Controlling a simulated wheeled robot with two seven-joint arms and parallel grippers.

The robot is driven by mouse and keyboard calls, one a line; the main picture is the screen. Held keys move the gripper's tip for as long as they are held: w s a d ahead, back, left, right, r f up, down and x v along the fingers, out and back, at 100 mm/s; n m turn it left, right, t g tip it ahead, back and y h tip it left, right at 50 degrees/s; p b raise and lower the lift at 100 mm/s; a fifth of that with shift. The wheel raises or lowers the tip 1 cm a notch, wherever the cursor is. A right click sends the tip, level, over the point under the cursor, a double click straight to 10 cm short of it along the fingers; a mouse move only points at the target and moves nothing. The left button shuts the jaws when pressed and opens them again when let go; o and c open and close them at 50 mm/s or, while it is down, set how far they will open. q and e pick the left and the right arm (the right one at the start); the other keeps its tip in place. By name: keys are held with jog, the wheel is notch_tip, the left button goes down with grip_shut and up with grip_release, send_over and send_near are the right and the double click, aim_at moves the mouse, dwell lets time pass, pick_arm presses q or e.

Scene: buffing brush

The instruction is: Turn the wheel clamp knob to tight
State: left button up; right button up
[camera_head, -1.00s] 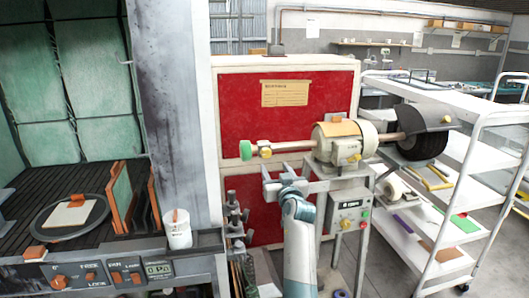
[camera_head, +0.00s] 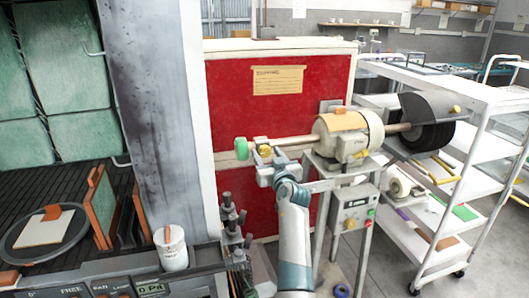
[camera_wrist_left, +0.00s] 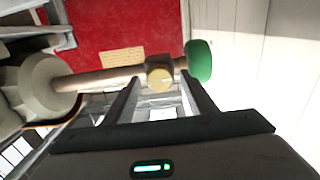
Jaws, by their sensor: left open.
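The yellow clamp knob (camera_head: 265,150) sits on a collar of the shaft, just right of the small green wheel (camera_head: 241,148). In the left wrist view the round face of the knob (camera_wrist_left: 160,79) points toward the camera, and the green wheel (camera_wrist_left: 200,61) is to its right. My left gripper (camera_head: 268,158) is open at the collar. In the wrist view its two fingers (camera_wrist_left: 159,88) stand on either side of the knob, with visible gaps and nothing gripped. Whether the fingertips reach level with the knob is hard to tell. My right gripper is not in view.
The shaft runs right into the cream motor (camera_head: 350,135) on a metal stand, with a dark wheel (camera_head: 430,120) beyond. A switch box (camera_head: 354,208) hangs below. A red panel (camera_head: 262,105) stands behind. A white cup (camera_head: 172,248) and a rack of tools (camera_head: 234,235) are at lower left.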

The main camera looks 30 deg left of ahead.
pick_arm(q)
jog(key=shift+d, duration=0.1)
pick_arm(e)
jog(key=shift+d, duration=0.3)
pick_arm(q)
jog(key=c, duration=1)
jog(key=shift+c, duration=0.2)
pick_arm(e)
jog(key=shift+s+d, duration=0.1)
